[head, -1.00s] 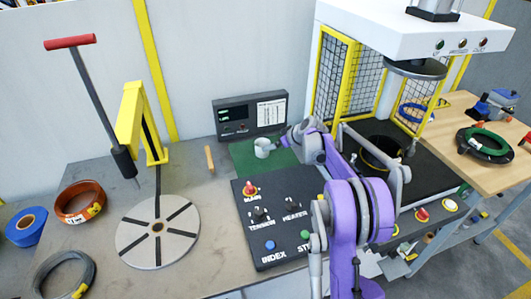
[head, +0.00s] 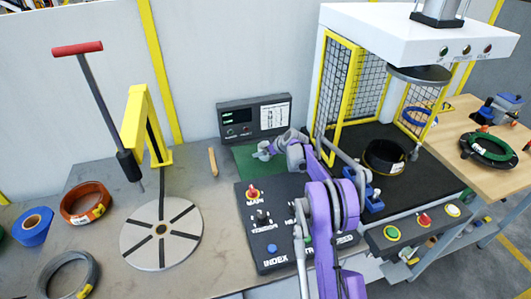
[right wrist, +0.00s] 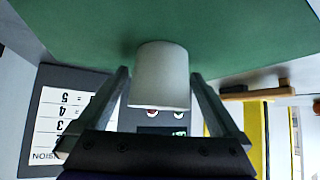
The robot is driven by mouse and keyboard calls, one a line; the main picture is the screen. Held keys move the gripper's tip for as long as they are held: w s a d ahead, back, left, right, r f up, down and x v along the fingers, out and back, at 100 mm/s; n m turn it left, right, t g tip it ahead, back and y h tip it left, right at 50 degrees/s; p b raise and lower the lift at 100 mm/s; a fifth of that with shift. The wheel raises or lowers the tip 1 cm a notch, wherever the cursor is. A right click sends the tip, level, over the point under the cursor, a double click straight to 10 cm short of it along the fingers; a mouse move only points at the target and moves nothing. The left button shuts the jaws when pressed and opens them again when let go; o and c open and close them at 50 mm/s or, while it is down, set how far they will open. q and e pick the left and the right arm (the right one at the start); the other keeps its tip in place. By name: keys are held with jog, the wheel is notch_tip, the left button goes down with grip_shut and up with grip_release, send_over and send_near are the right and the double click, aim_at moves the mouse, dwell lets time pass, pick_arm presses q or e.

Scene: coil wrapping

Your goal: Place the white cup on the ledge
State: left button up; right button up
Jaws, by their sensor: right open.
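The white cup (right wrist: 160,75) stands over the green mat (head: 243,160) at the back of the bench. In the right wrist view it sits between the two fingers of my right gripper (head: 266,153), with a gap on each side. My right gripper is open around the cup and not closed on it. In the head view the gripper largely hides the cup. My left gripper is out of view. I cannot tell which surface is the ledge.
A black display unit (head: 255,118) stands behind the mat, and a button panel (head: 268,248) lies in front. A wooden stick (head: 213,161) lies to the left, near a yellow post (head: 138,125). A caged press (head: 410,30) stands to the right.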

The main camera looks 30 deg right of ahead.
jog(key=shift+s, duration=0.15)
jog(key=shift+c, duration=0.3)
jog(key=c, duration=1.3)
notch_tip(320, 180, up, 10)
jog(key=shift+f, duration=0.1)
jog(key=shift+c, duration=0.2)
